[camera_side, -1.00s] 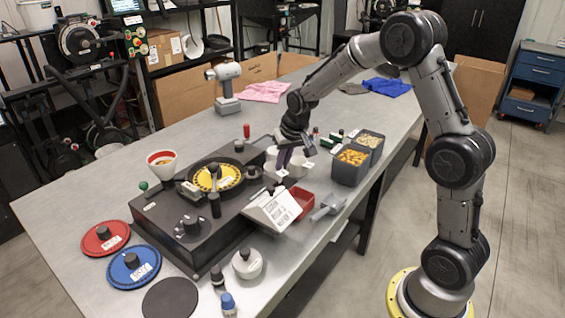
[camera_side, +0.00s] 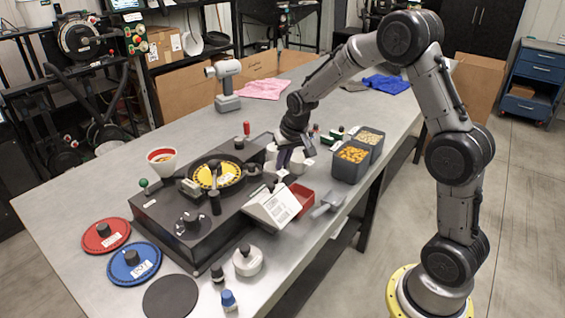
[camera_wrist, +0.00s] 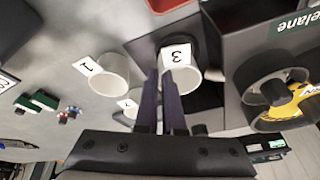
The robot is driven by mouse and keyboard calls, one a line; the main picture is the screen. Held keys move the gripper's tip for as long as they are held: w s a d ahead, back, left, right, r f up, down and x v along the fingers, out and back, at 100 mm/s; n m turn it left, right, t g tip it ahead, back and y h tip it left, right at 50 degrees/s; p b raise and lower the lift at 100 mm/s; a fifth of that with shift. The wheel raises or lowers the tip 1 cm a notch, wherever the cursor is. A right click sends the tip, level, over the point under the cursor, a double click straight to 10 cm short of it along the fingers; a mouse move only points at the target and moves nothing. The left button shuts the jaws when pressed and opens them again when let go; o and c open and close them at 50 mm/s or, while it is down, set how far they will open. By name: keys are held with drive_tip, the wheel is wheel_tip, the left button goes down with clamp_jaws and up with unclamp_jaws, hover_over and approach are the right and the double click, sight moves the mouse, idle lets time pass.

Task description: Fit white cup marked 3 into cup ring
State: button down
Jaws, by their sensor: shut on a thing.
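The white cup marked 3 (camera_wrist: 186,75) is between my gripper's fingertips in the wrist view, its number label facing up. My gripper (camera_wrist: 161,74) is shut on the cup's wall. In the side view my gripper (camera_side: 285,158) is low beside the black seed meter (camera_side: 168,222), and the fingers partly hide the cup. A dark round rim, likely the cup ring (camera_wrist: 180,42), shows behind the cup in the wrist view. I cannot tell whether the cup is inside it or only over it. The white cup marked 1 (camera_wrist: 108,76) stands apart to the left.
Another white cup (camera_wrist: 130,105) is partly hidden by the fingers. Grey seed bins (camera_side: 349,172), a red tray (camera_side: 303,198) and a white sign (camera_side: 268,207) stand close by. A yellow seed plate (camera_side: 217,173) sits on the meter.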

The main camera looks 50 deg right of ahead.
drive_tip(key=shift+f, duration=0.45)
idle(0.4)
drive_tip(key=c, duration=0.7)
unclamp_jaws()
drive_tip(key=shift+r, duration=3.05)
